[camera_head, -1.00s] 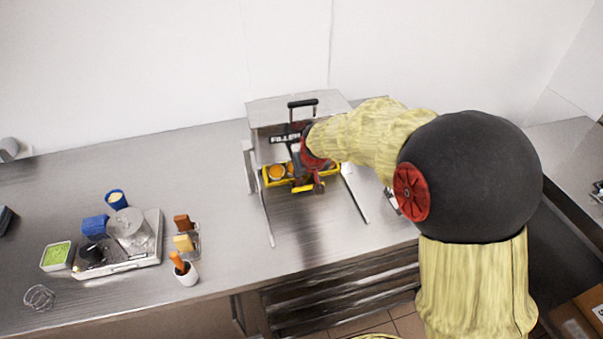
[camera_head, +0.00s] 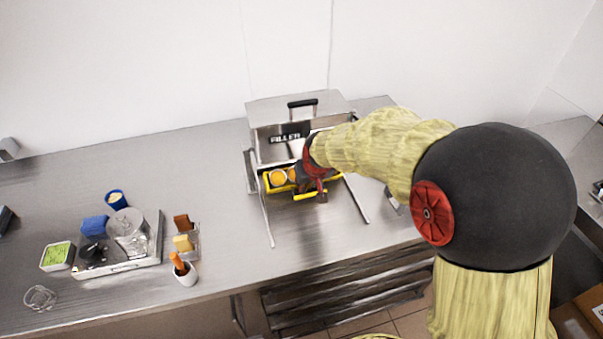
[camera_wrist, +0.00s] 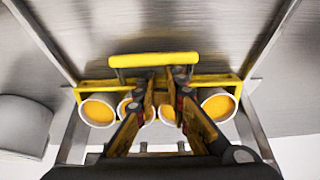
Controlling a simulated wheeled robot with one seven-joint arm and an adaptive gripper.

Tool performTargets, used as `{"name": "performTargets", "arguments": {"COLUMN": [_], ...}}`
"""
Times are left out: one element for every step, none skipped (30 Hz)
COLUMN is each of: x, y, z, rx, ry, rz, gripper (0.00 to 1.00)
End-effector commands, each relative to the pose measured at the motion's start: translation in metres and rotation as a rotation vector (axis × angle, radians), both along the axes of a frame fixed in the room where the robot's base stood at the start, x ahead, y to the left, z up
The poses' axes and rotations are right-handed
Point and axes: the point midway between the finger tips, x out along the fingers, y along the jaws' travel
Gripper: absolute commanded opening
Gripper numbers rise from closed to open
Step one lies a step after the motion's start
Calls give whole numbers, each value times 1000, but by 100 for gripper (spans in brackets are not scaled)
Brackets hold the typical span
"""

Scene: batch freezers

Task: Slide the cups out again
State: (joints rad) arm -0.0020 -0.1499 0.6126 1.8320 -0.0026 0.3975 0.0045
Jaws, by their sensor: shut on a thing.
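A yellow cup carrier (camera_head: 279,189) holds a row of white cups with orange filling (camera_head: 278,178) at the front of the metal filler box (camera_head: 270,145). In the wrist view the carrier (camera_wrist: 95,85) spans two metal rails, and several cups (camera_wrist: 217,105) show, the middle ones partly hidden by my fingers. The carrier's yellow front handle (camera_wrist: 153,60) is at my fingertips. My gripper (camera_head: 314,192) is shut on the handle; it also shows in the wrist view (camera_wrist: 167,75). My wrist hides the carrier's right part in the head view.
Metal rails (camera_head: 265,217) run from the filler toward the counter's front edge, with bare counter between them. A tray (camera_head: 120,262) with a clear container, a blue cloth (camera_head: 95,224) and a white pot (camera_head: 185,272) stand to the left.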

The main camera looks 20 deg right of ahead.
Motion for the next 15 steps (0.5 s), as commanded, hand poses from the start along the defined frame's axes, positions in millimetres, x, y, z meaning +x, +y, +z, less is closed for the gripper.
{"name": "performTargets", "arguments": {"x": [-5,-6,-8,-9,-11,-12,-14,-15,-17,-18,-20,-21,-23,-24,-25], "y": [0,0,0,0,1,1,1,1,1,1,1,1,1,1,1], "z": [-3,-3,-3,-3,-3,-2,-2,-2,-2,-3,-3,-3,-2,-2,-2], "rx": [0,0,0,0,0,0,0,0,0,0,0,0,0,0,0], "ry": [7,8,8,7,7,6,6,6,7,7,7,7,6,6,5], "rz": [0,0,0,0,0,0,0,0,0,0,0,0,0,0,0], "gripper": [0,0,0,0,0,0,0,0,0,0,0,0,0,0,0]}}
